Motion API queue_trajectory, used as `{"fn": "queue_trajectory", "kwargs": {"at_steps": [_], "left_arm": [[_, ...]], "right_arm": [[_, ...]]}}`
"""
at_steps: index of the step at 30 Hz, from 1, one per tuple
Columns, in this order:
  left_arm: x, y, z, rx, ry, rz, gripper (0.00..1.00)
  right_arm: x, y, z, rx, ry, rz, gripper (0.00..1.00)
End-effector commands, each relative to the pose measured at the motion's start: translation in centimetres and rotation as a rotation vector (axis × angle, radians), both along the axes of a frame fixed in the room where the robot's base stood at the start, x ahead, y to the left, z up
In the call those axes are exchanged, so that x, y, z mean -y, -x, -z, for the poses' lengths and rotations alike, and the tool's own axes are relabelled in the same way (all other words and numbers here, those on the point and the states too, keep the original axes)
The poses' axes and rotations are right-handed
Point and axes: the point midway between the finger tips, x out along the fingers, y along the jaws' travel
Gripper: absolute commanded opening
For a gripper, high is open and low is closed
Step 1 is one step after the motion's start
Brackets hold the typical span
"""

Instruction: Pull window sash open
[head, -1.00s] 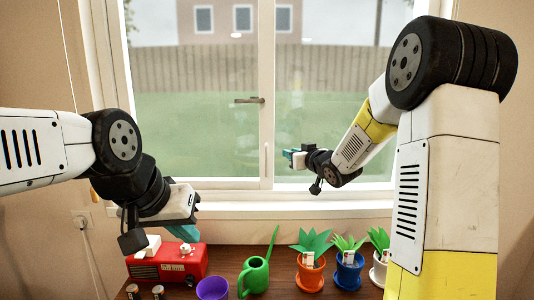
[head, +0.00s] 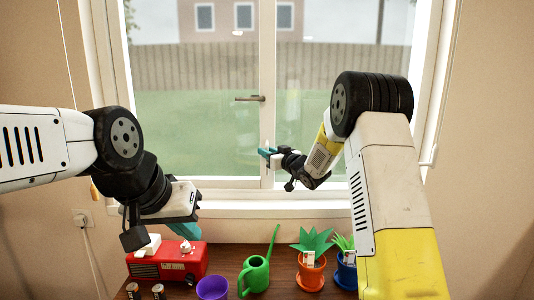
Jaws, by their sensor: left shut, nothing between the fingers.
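The window has a left pane (head: 190,130) and a right pane (head: 300,110) that meet at a white middle stile (head: 267,60). A slim upright pull (head: 266,146) lower on the stile is partly covered by my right gripper. My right gripper (head: 266,154) has teal fingertips at this pull; I cannot tell whether they touch it or how wide they stand. My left gripper (head: 187,231) is shut and empty, pointing down above the red radio, away from the window.
Below the sill (head: 240,208), a wooden surface (head: 228,258) holds a red radio (head: 145,268), a purple pot (head: 212,288), a green watering can (head: 256,275) and potted plants (head: 310,272). My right forearm hides part of the right side.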

Motion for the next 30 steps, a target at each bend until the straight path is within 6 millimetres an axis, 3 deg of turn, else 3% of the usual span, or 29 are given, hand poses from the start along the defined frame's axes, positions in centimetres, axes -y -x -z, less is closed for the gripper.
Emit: {"fn": "queue_trajectory", "kwargs": {"at_steps": [6, 9, 30], "left_arm": [[0.0, 0.0, 0.0, 0.0, 0.0, 0.0, 0.0], [0.0, 0.0, 0.0, 0.0, 0.0, 0.0, 0.0], [0.0, 0.0, 0.0, 0.0, 0.0, 0.0, 0.0]], "right_arm": [[0.02, -0.02, 0.03, -0.001, 0.001, 0.001, 0.18], [0.03, -0.01, 0.03, -0.001, 0.001, 0.001, 0.0], [0.05, 0.02, 0.07, -0.002, 0.001, 0.001, 0.0]]}}
